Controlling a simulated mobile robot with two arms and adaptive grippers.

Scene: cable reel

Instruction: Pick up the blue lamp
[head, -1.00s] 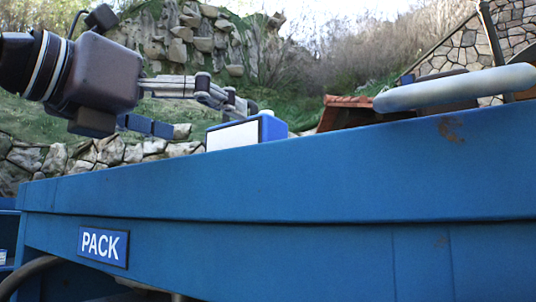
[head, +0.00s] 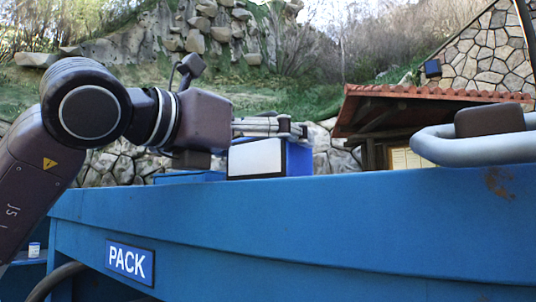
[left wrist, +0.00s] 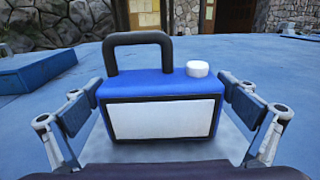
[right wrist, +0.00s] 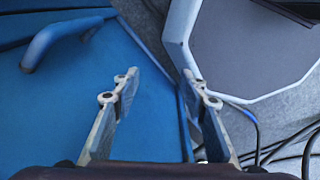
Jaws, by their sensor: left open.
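The blue lamp (head: 298,158) is a blue box with a white front panel. It stands upright on the blue bench top. The left wrist view shows the lamp (left wrist: 160,118) with its black handle and a white knob on top. My left gripper (head: 296,130) is open at the lamp. In the left wrist view my left gripper (left wrist: 160,103) has one finger on each side of the lamp, with small gaps. My right gripper (right wrist: 158,80) is open and empty, low beside the blue bench, away from the lamp.
The blue bench (head: 330,215) bears a PACK sign (head: 130,262). A low blue block (left wrist: 38,70) lies left of the lamp. A grey-blue rail (head: 480,150) stands at the right. In the right wrist view, cables (right wrist: 285,140) lie on the floor.

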